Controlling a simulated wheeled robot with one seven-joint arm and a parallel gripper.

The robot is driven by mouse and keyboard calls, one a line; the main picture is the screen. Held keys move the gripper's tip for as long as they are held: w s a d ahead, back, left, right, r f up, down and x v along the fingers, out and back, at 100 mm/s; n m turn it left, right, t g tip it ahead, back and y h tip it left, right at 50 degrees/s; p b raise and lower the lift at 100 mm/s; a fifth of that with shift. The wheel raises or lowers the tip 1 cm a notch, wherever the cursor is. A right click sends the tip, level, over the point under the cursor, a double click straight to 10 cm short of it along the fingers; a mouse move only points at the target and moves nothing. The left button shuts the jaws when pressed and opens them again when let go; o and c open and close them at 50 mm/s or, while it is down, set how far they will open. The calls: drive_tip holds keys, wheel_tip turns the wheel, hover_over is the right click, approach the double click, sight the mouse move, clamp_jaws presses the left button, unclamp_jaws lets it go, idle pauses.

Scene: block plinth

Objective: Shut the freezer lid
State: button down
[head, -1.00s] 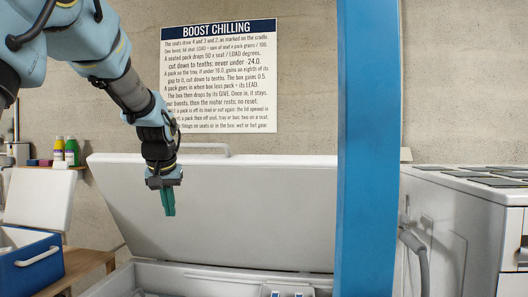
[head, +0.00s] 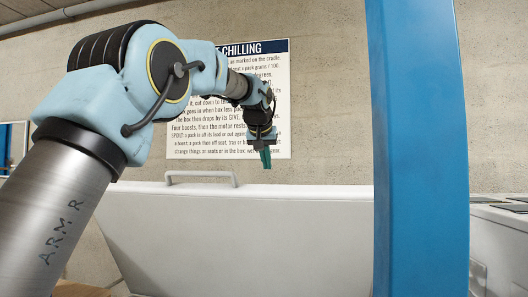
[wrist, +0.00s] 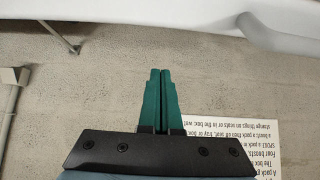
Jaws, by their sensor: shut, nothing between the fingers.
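The freezer lid (head: 250,235) is a large white panel standing open, leaning back toward the wall in the head view. A pale bar handle (head: 201,174) sits on its top edge. My gripper (head: 265,160) has green fingers pointing down, just above the lid's top edge and right of the handle, with a gap in the picture. Whether it is in front of or behind the lid is hard to tell. In the wrist view the fingers (wrist: 162,78) are together and empty, and a white edge, likely the lid (wrist: 215,22), crosses the top. The freezer box is out of view.
A blue post (head: 420,150) stands upright to the right, in front of part of the lid. A printed poster (head: 240,125) hangs on the concrete wall behind my arm; it shows upside down in the wrist view (wrist: 240,145). A white appliance (head: 497,240) stands at far right.

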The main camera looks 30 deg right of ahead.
drive_tip(key=f, duration=0.3)
drive_tip(key=shift+w+d+f+p, duration=0.2)
drive_tip(key=shift+w+d+p, duration=0.05)
drive_tip(key=shift+w+p, duration=0.15)
drive_tip(key=shift+s+a+f, duration=0.55)
drive_tip(key=shift+s+a, duration=0.05)
drive_tip(key=shift+s, duration=0.05)
